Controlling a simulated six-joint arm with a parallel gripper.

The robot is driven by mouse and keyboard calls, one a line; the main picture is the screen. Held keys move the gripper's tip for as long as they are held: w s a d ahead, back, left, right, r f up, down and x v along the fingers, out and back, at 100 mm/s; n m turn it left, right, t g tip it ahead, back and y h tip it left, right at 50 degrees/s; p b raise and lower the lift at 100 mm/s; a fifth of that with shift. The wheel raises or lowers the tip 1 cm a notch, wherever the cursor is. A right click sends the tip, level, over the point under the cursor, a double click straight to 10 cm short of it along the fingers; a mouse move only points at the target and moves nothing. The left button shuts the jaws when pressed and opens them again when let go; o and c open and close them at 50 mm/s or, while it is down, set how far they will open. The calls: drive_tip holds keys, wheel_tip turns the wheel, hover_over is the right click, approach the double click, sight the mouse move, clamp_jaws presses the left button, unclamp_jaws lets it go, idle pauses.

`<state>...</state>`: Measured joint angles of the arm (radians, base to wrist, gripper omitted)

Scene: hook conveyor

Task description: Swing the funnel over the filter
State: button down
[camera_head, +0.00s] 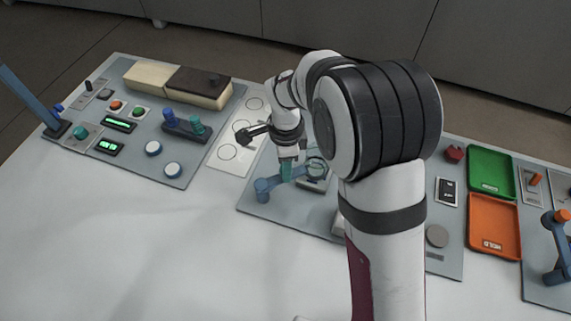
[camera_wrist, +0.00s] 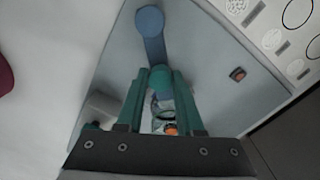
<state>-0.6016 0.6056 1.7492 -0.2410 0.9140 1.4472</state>
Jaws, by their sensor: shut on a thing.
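A blue swing arm (camera_wrist: 154,48) runs from a round blue pivot (camera_wrist: 149,19) to a teal knob (camera_wrist: 160,77). My gripper (camera_wrist: 159,85) has its green fingers shut on this knob. Beyond the knob, between the fingers, a clear ring-like piece (camera_wrist: 165,113), seemingly the funnel, is partly hidden. In the head view, the blue pivot (camera_head: 263,188) stands on a grey-blue panel, and a clear round ring (camera_head: 317,166) shows just right of my gripper (camera_head: 288,171). A pale block (camera_head: 314,184) lies below the ring. I cannot tell which part is the filter.
A left panel carries buttons, displays and a cream-and-brown block (camera_head: 178,83). A white card with circles (camera_head: 237,145) lies between the panels. Green (camera_head: 490,170) and orange (camera_head: 494,226) trays are at right. My arm hides part of the middle panel. The front left table is clear.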

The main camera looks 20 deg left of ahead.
drive_tip(key=c, duration=0.5)
unclamp_jaws()
drive_tip(key=shift+c, duration=0.2)
wheel_tip(320, 180, up, 16)
drive_tip(key=shift+d+f, duration=0.1)
drive_tip(key=s+d+n+y, duration=0.1)
drive_tip(key=s+d+n, duration=0.4)
drive_tip(key=s+d, duration=1.1)
drive_tip(key=s+d+f+n, duration=0.1)
drive_tip(key=s+d+f, duration=0.1)
drive_tip(key=s+d, duration=0.2)
drive_tip(key=shift+s+f+n+y, duration=0.4)
drive_tip(key=shift+s, duration=0.35)
